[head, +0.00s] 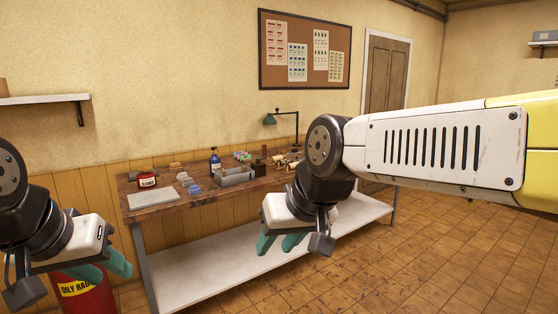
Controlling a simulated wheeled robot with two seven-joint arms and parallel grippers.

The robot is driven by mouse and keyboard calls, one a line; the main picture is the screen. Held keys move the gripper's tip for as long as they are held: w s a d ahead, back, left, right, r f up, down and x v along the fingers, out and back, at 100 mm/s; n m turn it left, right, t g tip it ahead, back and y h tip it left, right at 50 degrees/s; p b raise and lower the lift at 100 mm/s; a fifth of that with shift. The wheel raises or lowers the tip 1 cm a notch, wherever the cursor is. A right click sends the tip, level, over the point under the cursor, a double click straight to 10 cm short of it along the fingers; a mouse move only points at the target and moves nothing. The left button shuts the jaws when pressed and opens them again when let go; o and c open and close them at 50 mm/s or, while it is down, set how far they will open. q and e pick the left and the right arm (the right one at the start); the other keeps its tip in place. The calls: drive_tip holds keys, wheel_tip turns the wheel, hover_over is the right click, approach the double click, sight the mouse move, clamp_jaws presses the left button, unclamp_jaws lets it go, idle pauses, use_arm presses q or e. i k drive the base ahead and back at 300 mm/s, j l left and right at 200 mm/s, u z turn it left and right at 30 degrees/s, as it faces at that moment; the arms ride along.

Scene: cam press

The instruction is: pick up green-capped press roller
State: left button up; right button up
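A wooden workbench (180,203) stands against the wall, with many small items on its top. I cannot make out the green-capped press roller among them; some small parts lie near the back right of the bench, partly hidden by my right arm. My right gripper (279,243) hangs in front of the bench, below its top, with its teal fingers apart and nothing seen between them. My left gripper (102,268) is at the lower left, away from the bench top, with its teal fingers apart and empty.
A red oily-rag bin (88,297) stands below my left gripper. Floor at right is clear.

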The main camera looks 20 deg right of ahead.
sight(288, 160)
drive_tip(key=i+l+z, duration=0.15)
drive_tip(key=i+l, duration=0.2)
drive_tip(key=i+l+z, duration=0.2)
drive_tip(key=i, duration=0.3)
drive_tip(key=i+l, duration=0.15)
drive_tip(key=l, duration=0.2)
drive_tip(key=i+l, duration=0.2)
drive_tip(key=l, duration=0.15)
drive_tip(key=i+l, duration=0.15)
drive_tip(key=i, duration=0.3)
drive_tip(key=i+l+u, duration=0.15)
drive_tip(key=i, duration=0.3)
drive_tip(key=i+l, duration=0.25)
drive_tip(key=i, duration=0.25)
drive_tip(key=i+l+u, duration=0.1)
drive_tip(key=i, duration=0.35)
drive_tip(key=i+l+u, duration=0.1)
drive_tip(key=i+l, duration=0.3)
